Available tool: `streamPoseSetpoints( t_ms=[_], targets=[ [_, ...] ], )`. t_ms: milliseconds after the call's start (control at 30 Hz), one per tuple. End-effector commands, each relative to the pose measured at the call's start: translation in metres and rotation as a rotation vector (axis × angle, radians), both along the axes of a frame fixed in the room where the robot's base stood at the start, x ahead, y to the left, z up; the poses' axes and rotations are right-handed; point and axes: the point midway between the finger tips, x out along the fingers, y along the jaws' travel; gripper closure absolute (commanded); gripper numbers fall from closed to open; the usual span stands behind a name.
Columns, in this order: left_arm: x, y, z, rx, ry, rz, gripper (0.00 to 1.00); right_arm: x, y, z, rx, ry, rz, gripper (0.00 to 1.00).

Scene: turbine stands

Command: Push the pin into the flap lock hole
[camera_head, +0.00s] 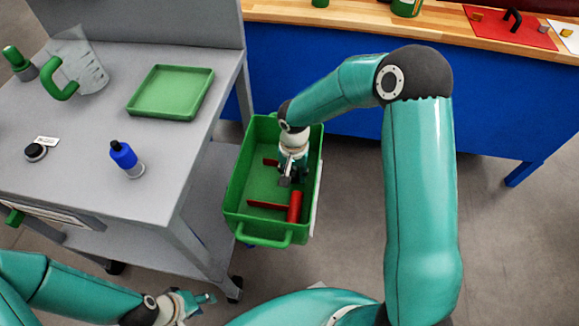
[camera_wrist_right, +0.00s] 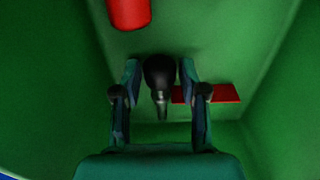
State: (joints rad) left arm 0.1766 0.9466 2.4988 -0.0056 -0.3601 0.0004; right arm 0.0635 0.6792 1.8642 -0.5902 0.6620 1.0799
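A dark, black-headed part with a grey metal shaft, possibly the pin (camera_wrist_right: 160,82), lies in the green bin (camera_head: 265,238). My right gripper (camera_head: 288,177) reaches down into this bin. In the right wrist view my right gripper (camera_wrist_right: 160,78) is open, with one finger on each side of the dark part and a narrow gap visible on both sides. My left gripper (camera_head: 205,299) is low at the left, away from the bin; its finger opening is too small to tell. I cannot make out a flap lock hole.
The bin also holds a red cylinder (camera_head: 295,207) and red flat pieces (camera_head: 266,205). Left is a grey table (camera_head: 100,190) with a green tray (camera_head: 172,90), a jug (camera_head: 82,62) and a blue-topped bottle (camera_head: 126,158). A blue workbench (camera_head: 400,60) stands behind.

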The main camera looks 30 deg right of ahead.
Motion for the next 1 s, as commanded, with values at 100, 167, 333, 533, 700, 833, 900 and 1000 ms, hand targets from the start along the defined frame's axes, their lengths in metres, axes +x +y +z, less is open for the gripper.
streamPoseSetpoints(
  t_ms=[100,167,333,533,700,833,900,1000],
  targets=[
    [0.000,0.000,0.000,0.000,0.000,0.000,0.60,0.000,0.000,0.000,0.000,0.000,0.000,0.82],
    [0.000,0.000,0.000,0.000,0.000,0.000,0.60,0.000,0.000,0.000,0.000,0.000,0.000,0.93],
    [0.000,0.000,0.000,0.000,0.000,0.000,0.60,0.000,0.000,0.000,0.001,0.001,0.000,1.00],
    [0.000,0.000,0.002,0.000,0.000,0.000,0.60,0.000,0.000,0.002,0.000,0.000,0.000,1.00],
    [0.000,0.000,0.008,0.000,0.000,0.000,0.60,0.000,0.000,0.012,0.000,0.000,-0.001,1.00],
    [0.000,0.000,0.013,0.000,0.000,0.000,0.60,0.000,0.000,0.020,0.000,0.000,0.000,1.00],
    [0.000,0.000,0.015,0.000,0.000,0.000,0.60,0.000,0.000,0.024,0.000,-0.001,0.000,1.00],
    [0.000,0.000,0.019,0.000,0.000,0.000,0.60,0.000,0.000,0.030,0.000,-0.001,0.001,1.00]
  ],
)
